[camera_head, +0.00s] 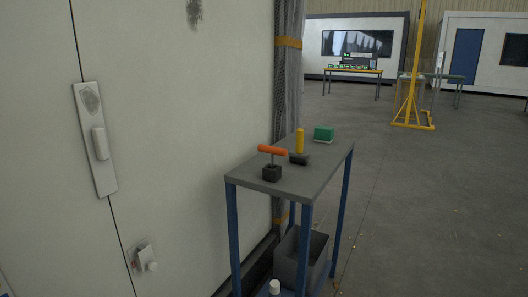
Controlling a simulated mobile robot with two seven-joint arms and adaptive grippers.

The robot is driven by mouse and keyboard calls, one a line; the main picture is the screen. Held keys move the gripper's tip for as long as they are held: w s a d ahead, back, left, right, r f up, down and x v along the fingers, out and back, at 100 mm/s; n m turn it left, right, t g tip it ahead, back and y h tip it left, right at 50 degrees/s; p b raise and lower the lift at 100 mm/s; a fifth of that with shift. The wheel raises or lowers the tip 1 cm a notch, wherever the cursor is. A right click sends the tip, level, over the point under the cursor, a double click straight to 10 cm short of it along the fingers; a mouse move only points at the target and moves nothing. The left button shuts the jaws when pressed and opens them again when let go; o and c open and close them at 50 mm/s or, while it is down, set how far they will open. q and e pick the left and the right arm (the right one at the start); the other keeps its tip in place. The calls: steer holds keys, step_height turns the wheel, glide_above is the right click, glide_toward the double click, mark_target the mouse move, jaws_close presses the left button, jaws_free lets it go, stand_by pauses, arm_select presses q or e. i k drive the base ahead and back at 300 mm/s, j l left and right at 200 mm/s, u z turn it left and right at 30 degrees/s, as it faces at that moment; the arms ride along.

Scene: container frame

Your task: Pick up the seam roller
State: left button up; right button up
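A small table (320,172) with a grey top and blue legs stands beside the white wall. On it, a yellow upright handle (299,141) rises behind a dark rounded piece (300,158); the two look joined, which fits a seam roller, but I cannot be sure. Nearer the front left, a tool with an orange crosswise handle (272,150) stands on a black block (271,173). A green block with a pale underside (323,133) lies at the far end of the top. Neither of my grippers is in view.
A grey bin (288,262) and a white-capped item (275,287) are low under the table. The white wall (190,130) runs close along the table's left side. Open floor (420,210) lies to the right. A yellow stand (412,105) is farther back.

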mark_target(298, 157)
steer(key=i+l+u, duration=0.15)
steer(key=l+u, duration=0.15)
steer(key=l, duration=0.2)
steer(key=i+l+u, duration=0.1)
steer(key=l+u, duration=0.2)
steer(key=l, duration=0.25)
steer(key=l+u, duration=0.2)
steer(key=l, duration=0.9)
steer(key=i, duration=0.05)
